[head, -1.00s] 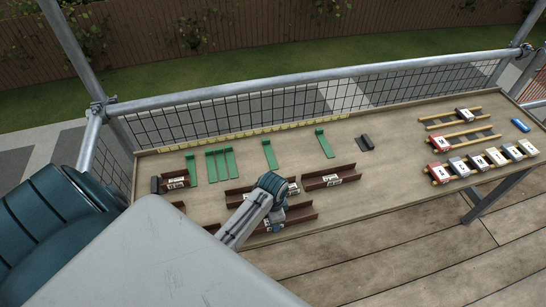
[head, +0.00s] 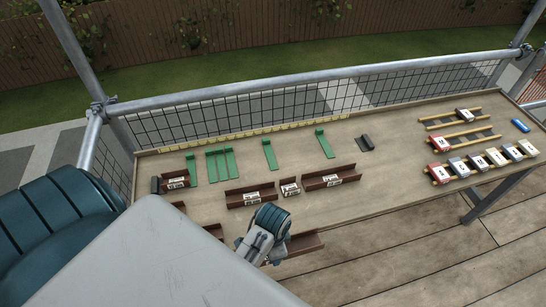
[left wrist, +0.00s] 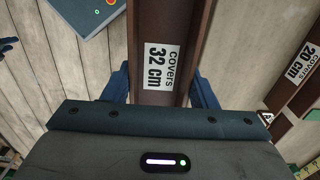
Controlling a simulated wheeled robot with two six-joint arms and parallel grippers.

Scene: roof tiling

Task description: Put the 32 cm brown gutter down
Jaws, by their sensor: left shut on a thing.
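My left gripper (head: 268,250) is shut on a brown gutter (head: 304,243), which shows on both sides of the wrist at the table's near edge in the head view. In the left wrist view the gutter (left wrist: 160,22) runs between the two blue fingers (left wrist: 162,88) and bears a white label reading "covers 32 cm". The fingertips are partly hidden behind it. In the head view the held gutter overlaps the near table edge; I cannot tell how high it is. My right gripper is not in view.
On the table (head: 370,190) lie other brown gutters, a long one (head: 236,201), a short one (head: 290,191) and one at right (head: 345,176). A "20 cm" gutter (left wrist: 279,98) shows in the wrist view. Green brackets (head: 270,155) stand behind. Bare tabletop lies right of the gutters.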

